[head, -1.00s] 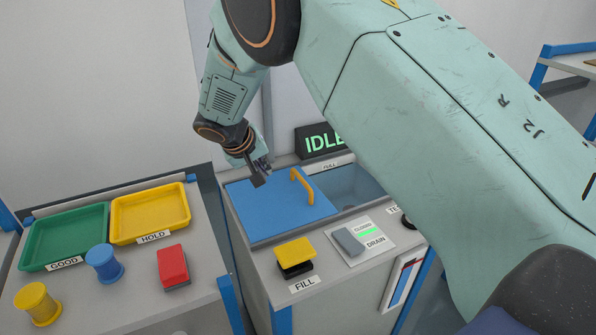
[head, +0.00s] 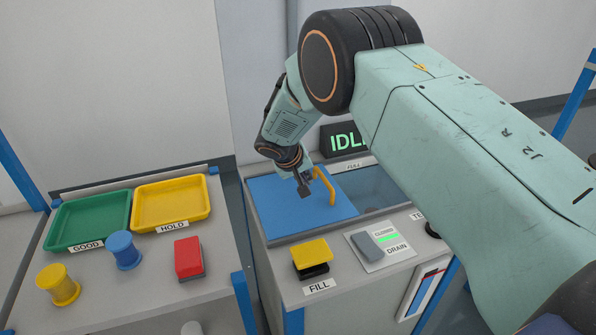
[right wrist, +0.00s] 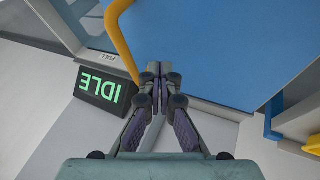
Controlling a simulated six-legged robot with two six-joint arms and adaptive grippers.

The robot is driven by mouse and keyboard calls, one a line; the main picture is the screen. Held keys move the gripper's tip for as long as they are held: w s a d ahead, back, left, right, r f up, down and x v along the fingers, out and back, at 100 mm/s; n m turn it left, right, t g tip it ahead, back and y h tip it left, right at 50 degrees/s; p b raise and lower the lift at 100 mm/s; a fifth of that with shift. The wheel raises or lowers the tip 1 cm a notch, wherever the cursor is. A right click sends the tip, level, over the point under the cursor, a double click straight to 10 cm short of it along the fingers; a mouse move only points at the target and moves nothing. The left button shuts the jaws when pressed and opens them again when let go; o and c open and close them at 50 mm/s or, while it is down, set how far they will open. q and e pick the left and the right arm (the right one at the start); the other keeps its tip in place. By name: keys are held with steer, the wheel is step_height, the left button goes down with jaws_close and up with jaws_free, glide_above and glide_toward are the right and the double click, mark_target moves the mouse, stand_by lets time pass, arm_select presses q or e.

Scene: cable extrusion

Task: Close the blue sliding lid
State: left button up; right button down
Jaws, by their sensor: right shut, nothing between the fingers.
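The blue sliding lid (head: 285,215) covers the left part of the tank top. The tank opening (head: 378,188) to its right is uncovered. A yellow handle (head: 326,186) stands up near the lid's right edge. My right gripper (head: 305,190) is shut and empty, just left of the handle in the head view. In the right wrist view, its closed fingertips (right wrist: 158,70) are over the lid's edge, beside the handle (right wrist: 122,38); whether they touch either I cannot tell. The blue lid (right wrist: 220,40) fills the upper right there. My left gripper is not in view.
A lit IDLE sign (head: 345,140) stands behind the tank. A yellow FILL button (head: 311,252) and a DRAIN switch (head: 367,246) are on the front panel. The left table holds a green tray (head: 88,220), a yellow tray (head: 170,204), spools and a red block (head: 188,257).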

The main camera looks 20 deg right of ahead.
mark_target(315, 195)
steer(key=shift+d+f, duration=0.1)
steer(key=shift+d, duration=1.3)
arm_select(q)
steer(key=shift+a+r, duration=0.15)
arm_select(e)
steer(key=shift+d, duration=0.15)
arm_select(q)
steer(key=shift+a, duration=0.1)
